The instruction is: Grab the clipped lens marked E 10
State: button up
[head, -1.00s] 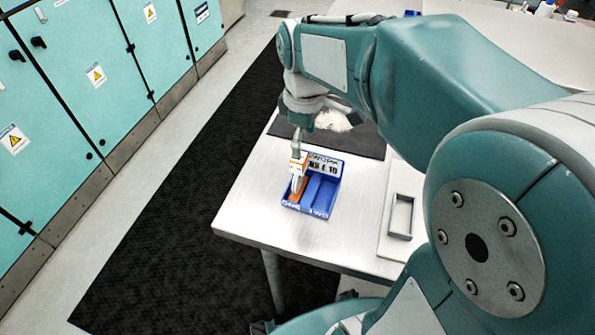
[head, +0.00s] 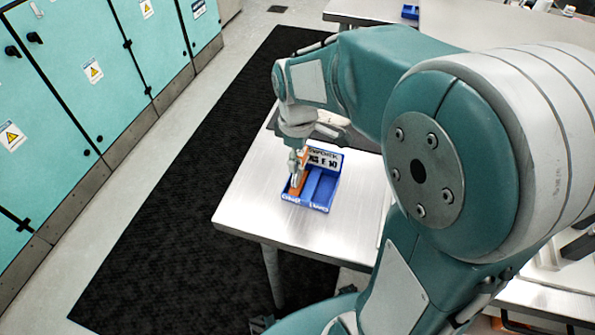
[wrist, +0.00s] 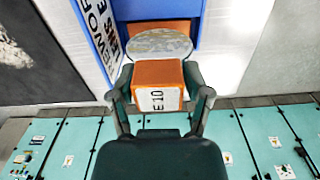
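The clipped lens is a pale speckled disc (wrist: 160,43) with an orange clip block (wrist: 158,74) whose white label (wrist: 158,100) reads E 10. It stands upright at the blue tray (wrist: 103,30), which is seen from above in the head view (head: 318,196). In the wrist view the two fingers of my gripper (wrist: 158,80) straddle the clip, one on each side, with their tips close against it. Contact is not clear. In the head view my gripper (head: 297,172) is low over the left side of the tray and hides most of the lens.
My arm covers the table's right side. Teal cabinets (head: 80,75) stand at the left.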

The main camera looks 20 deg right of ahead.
jog(key=shift+d, duration=0.1)
grip_shut()
